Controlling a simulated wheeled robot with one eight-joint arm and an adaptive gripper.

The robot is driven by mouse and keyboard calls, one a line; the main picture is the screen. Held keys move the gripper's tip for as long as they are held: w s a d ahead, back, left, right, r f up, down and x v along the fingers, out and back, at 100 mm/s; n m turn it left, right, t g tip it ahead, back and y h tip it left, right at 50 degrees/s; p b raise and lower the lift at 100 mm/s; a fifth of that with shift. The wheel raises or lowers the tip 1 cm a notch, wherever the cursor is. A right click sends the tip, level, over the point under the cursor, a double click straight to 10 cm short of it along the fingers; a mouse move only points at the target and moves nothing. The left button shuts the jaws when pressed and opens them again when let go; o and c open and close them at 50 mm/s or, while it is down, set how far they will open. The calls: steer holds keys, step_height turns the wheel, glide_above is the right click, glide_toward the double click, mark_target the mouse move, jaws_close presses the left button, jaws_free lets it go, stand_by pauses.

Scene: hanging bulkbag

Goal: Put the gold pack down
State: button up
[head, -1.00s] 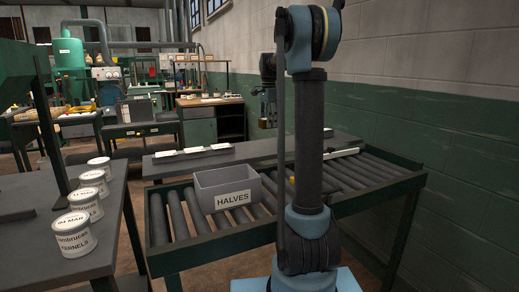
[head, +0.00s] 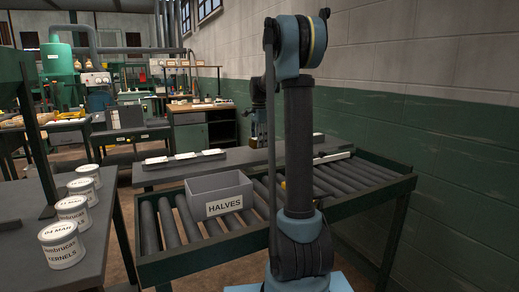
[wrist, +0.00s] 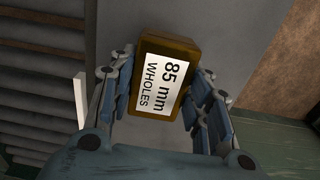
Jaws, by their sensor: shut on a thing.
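The gold pack (wrist: 164,78), a small brown-gold block with a white label reading "85 mm WHOLES", is between the fingers of my gripper (wrist: 163,92) in the wrist view. My gripper is shut on it from both sides. Behind the pack is the plain grey top of a long bench (wrist: 115,25). I cannot tell whether the pack touches it. In the head view my gripper (head: 258,138) is low at the far side of the roller conveyor, partly behind my arm. The pack cannot be made out there.
A grey bin labelled "HALVES" (head: 219,195) stands on the roller conveyor (head: 165,226). The grey bench (head: 160,174) behind it carries several white cards (head: 184,156). Several labelled tins (head: 62,246) stand on the left table. A wall is at the right.

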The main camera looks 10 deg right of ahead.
steer(key=shift+f, duration=1.55)
steer(key=o, duration=1.1)
steer(key=shift+f, duration=0.1)
step_height(320, 180, up, 12)
steer(key=shift+r, duration=0.1)
